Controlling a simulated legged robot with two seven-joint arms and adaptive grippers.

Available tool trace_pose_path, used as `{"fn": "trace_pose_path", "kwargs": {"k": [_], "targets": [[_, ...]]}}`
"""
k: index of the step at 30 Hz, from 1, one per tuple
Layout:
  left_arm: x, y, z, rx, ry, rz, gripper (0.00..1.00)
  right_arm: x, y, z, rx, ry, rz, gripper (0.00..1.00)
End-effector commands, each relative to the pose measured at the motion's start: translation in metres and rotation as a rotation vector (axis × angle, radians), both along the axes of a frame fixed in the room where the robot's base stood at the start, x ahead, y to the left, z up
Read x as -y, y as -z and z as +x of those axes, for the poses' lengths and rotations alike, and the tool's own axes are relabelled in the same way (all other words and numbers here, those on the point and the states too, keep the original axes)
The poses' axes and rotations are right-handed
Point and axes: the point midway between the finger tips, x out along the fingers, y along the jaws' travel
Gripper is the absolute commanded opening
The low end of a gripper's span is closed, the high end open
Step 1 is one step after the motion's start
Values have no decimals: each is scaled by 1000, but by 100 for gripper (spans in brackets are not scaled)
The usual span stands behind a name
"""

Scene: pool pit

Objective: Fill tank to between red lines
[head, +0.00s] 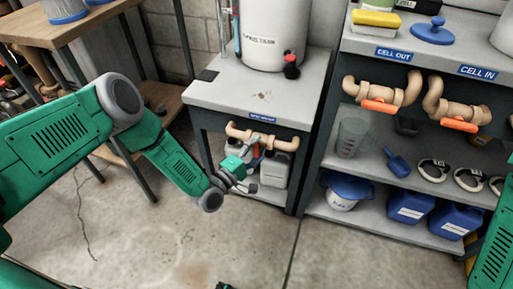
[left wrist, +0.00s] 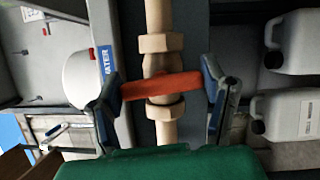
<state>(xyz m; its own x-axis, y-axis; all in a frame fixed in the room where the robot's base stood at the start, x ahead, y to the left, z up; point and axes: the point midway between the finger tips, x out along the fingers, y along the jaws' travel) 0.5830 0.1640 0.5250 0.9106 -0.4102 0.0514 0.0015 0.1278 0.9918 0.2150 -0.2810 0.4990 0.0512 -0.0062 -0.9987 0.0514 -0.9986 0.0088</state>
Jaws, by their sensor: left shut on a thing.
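The white tank (head: 272,38) stands on a grey-topped table, its top cut off by the frame. A thin upright tube (head: 226,25) is beside its left side; red lines and liquid level are too small to read. Under the tabletop runs a beige pipe (head: 278,142), also in the left wrist view (left wrist: 158,44). My left gripper (head: 241,171) is at this pipe. In the left wrist view its fingers (left wrist: 160,90) are on both ends of the orange valve handle (left wrist: 160,85), which lies across the pipe.
White jugs (head: 275,169) stand below the pipe, close to my left gripper. The right shelf holds two other orange-handled valves (head: 379,105), a clear pitcher (head: 352,137) and blue containers (head: 410,206). A wooden bench (head: 60,30) is at left. The floor in front is mostly clear.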

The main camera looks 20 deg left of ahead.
Motion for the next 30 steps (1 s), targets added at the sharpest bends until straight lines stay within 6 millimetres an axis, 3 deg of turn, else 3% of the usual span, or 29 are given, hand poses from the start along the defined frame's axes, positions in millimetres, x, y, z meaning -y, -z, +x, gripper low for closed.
{"fn": "trace_pose_path", "kwargs": {"k": [9, 24, 25, 26, 30], "targets": [[2, 4, -3, -6, 6, 123, 37, 0, -5, 0, 0, 0, 0, 0], [3, 6, -3, -9, 7, 146, 37, 0, -5, 0, 0, 0, 0, 0], [3, 6, -4, -9, 7, 146, 73, 0, -5, 0, 0, 0, 0, 0], [3, 6, -4, -9, 7, 146, 84, 0, -5, 0, 0, 0, 0, 0], [2, 4, -3, -4, 5, 145, 86, 0, -5, 0, 0, 0, 0, 0]]}}
